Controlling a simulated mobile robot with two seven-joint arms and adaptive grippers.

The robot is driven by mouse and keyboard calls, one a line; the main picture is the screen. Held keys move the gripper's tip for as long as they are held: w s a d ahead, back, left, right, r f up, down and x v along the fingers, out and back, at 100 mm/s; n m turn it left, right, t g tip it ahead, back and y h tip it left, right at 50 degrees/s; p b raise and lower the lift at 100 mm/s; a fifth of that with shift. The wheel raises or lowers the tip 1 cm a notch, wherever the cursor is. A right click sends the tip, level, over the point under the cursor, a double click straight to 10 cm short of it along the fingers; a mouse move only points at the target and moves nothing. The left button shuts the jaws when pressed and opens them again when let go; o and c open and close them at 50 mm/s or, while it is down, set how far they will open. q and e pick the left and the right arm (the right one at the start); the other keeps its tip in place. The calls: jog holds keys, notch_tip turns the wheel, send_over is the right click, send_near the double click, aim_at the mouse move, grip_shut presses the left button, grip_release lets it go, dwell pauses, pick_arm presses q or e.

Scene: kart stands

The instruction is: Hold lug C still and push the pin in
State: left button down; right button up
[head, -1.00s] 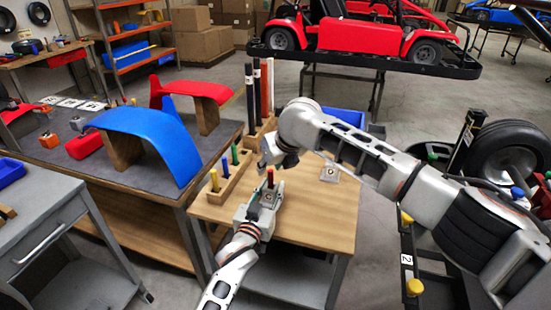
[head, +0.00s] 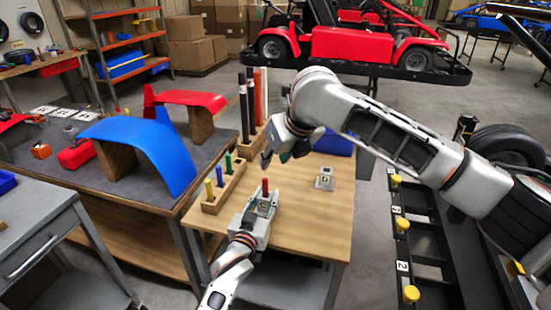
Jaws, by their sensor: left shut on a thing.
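A small grey lug (head: 264,204) is held in my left gripper (head: 263,207), low over the wooden table (head: 308,230). I take it for lug C, but its letter is too small to read. A red pin (head: 265,187) stands upright at the lug, its upper part showing above; how deep it sits is hidden. My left gripper is shut on the lug. My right gripper (head: 275,157) hangs above and behind the red pin, apart from it. Its fingers point down, and their gap is not clear.
Another lettered lug (head: 325,178) lies on the table to the right. A wooden rack (head: 224,188) with yellow, blue and green pins stands at the left edge. Tall black and orange rods (head: 251,105) stand behind. The table's front right is clear.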

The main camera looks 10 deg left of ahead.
pick_arm(q)
jog(key=c, duration=1.5)
grip_release()
